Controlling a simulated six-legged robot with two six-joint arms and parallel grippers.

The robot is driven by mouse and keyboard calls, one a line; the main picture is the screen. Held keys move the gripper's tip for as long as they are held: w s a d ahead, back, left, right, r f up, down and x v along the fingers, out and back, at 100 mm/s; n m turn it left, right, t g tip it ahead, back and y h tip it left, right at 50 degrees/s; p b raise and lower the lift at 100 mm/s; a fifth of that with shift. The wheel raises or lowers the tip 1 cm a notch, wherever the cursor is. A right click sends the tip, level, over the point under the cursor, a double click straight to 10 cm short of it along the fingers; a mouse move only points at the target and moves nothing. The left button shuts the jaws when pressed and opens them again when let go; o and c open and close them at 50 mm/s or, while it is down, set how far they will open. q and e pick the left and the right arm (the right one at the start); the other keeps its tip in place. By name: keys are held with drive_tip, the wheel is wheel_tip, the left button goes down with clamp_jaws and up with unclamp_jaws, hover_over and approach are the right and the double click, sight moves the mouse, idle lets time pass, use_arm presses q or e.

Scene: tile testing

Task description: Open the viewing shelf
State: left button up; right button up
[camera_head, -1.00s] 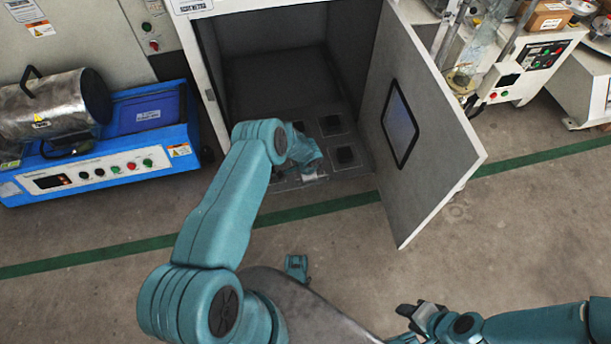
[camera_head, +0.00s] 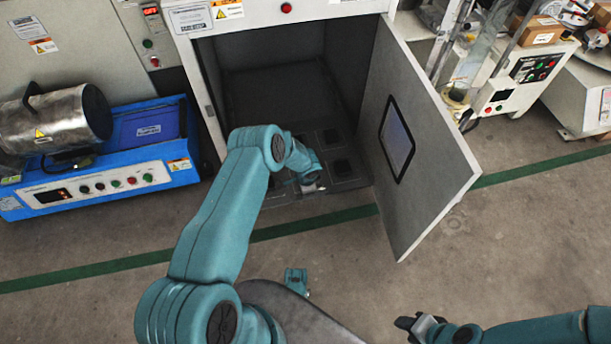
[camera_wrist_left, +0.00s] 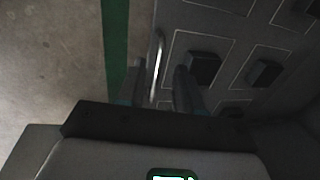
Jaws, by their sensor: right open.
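The viewing shelf (camera_head: 345,185) is a dark grey panel with black square pieces, low inside the open cabinet. In the left wrist view the shelf surface (camera_wrist_left: 230,27) fills the right side, and a thin pale handle (camera_wrist_left: 156,68) stands at its front edge. My left gripper (camera_wrist_left: 158,90) has its fingers apart, with the handle between them, nearer the left finger. I cannot tell whether a finger touches it. In the head view my left gripper (camera_head: 308,182) is small at the shelf's front edge. My right gripper (camera_head: 418,326) is open and empty at the bottom, away from the cabinet.
The cabinet door (camera_head: 420,150), with a small dark window, stands swung open to the right. A blue machine with a metal cylinder (camera_head: 58,120) is at left. Another bench machine (camera_head: 510,85) is at back right. The floor (camera_head: 520,240) in front is clear.

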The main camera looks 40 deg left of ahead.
use_arm(q)
wheel_tip(320, 180, up, 13)
drive_tip(key=s+d+p, duration=0.1)
drive_tip(key=d+p, duration=0.1)
drive_tip(key=p, duration=0.2)
drive_tip(key=shift+s, duration=0.35)
drive_tip(key=shift+r, duration=0.1)
